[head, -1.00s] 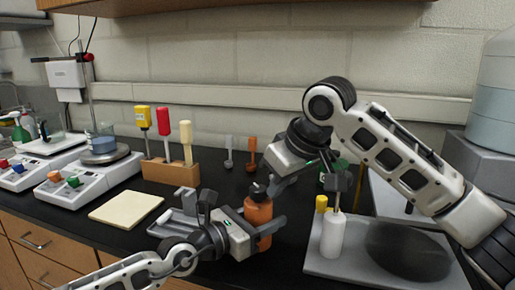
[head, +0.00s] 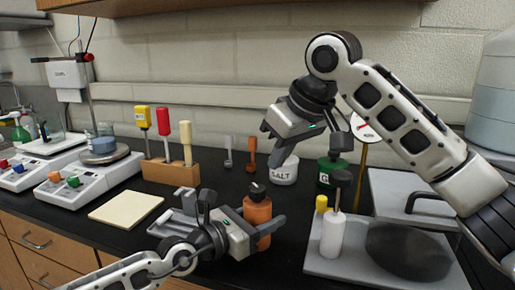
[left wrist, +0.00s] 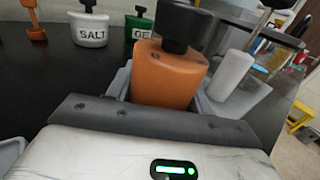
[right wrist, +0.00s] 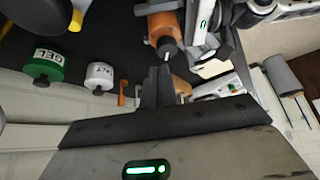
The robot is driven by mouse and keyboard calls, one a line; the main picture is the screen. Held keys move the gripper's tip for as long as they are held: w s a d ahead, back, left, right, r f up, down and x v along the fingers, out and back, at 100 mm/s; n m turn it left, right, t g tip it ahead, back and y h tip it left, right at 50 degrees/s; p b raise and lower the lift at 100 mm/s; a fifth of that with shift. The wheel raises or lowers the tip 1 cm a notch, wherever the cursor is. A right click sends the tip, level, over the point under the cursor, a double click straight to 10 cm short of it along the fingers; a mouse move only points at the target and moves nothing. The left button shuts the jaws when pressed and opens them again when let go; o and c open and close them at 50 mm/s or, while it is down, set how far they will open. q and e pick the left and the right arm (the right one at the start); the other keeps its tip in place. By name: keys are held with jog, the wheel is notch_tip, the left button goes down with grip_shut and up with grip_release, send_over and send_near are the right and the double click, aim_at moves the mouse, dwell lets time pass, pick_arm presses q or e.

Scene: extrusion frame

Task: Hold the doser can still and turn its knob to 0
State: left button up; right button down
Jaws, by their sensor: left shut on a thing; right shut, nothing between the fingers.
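The doser can (head: 257,224) is an orange can with a black knob (head: 257,190) on top. It stands upright on the black bench. My left gripper (head: 259,238) is shut around its body, one finger on each side; the left wrist view shows the can (left wrist: 168,78) between the fingers, with the knob (left wrist: 185,26) clear above. My right gripper (head: 271,148) is shut and empty, raised above and behind the can, apart from the knob. In the right wrist view the knob (right wrist: 166,45) lies just beyond the fingertips. I cannot read any dial number.
Behind stand a white SALT jar (head: 284,172) and a green jar (head: 328,172). A white bottle (head: 333,236) stands on a grey tray (head: 318,262) to the right. A wooden rack (head: 170,172) and a cream pad (head: 126,208) lie left.

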aim_at(257, 204)
jog(key=shift+s+a+f, duration=0.25)
jog(key=shift+a+f, duration=0.1)
jog(key=shift+f, duration=0.65)
jog(key=shift+s+a+f, duration=0.3)
jog(key=shift+a+f, duration=0.05)
jog(key=shift+f, duration=0.65)
jog(key=shift+s+a+f, duration=0.25)
jog(key=shift+a+f, duration=0.1)
jog(key=shift+f, duration=0.65)
jog(key=shift+w+a, duration=0.1)
jog(key=shift+w, duration=0.2)
